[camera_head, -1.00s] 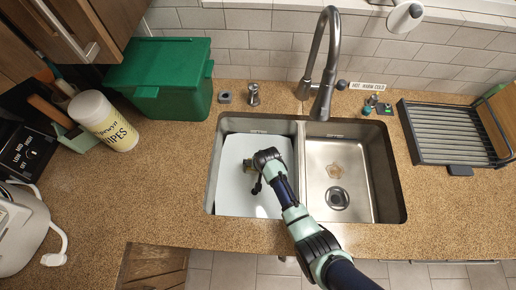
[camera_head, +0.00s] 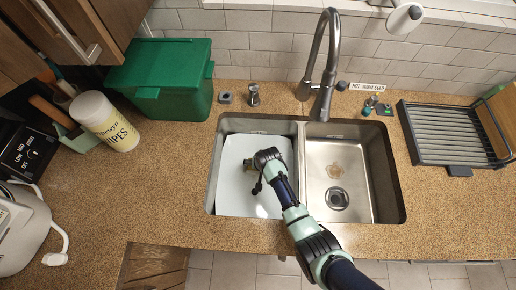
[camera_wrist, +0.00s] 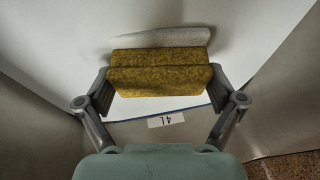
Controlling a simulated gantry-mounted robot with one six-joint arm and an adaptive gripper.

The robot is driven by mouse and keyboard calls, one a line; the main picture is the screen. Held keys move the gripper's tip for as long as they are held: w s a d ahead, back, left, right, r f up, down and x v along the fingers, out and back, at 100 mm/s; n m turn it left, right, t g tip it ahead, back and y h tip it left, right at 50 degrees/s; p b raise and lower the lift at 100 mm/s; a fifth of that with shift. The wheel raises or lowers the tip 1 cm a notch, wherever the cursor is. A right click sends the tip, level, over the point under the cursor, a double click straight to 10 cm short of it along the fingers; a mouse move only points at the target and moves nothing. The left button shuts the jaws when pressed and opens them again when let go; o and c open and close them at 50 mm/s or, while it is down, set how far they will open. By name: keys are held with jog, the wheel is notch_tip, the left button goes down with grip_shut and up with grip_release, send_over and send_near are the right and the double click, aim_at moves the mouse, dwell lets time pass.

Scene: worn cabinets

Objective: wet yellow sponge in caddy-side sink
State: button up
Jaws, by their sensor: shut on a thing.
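The yellow sponge (camera_wrist: 160,74) is between the two fingers of my gripper (camera_wrist: 160,85), which is shut on its ends in the wrist view. In the head view my gripper (camera_head: 250,164) is inside the left basin, over a white tub or panel (camera_head: 234,190); the sponge is too small there to make out clearly. A pale grey strip lies just behind the sponge in the wrist view. The right sink basin (camera_head: 359,188) is empty, with a brownish stain and a drain. A small caddy-like item (camera_head: 378,107) stands behind that basin.
The faucet (camera_head: 323,75) rises behind the divider, its spout over the sink. A dish rack (camera_head: 450,135) stands to the right. A green bin (camera_head: 165,80) and a wipes canister (camera_head: 104,122) stand to the left. The front counter is clear.

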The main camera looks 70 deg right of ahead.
notch_tip(320, 180, up, 16)
jog(key=s+d+p, duration=0.2)
jog(key=p, duration=1.3)
jog(key=shift+s+d+r, duration=0.15)
jog(key=shift+d+r, duration=0.05)
jog(key=shift+r+p, duration=1.15)
jog(key=shift+r, duration=1.35)
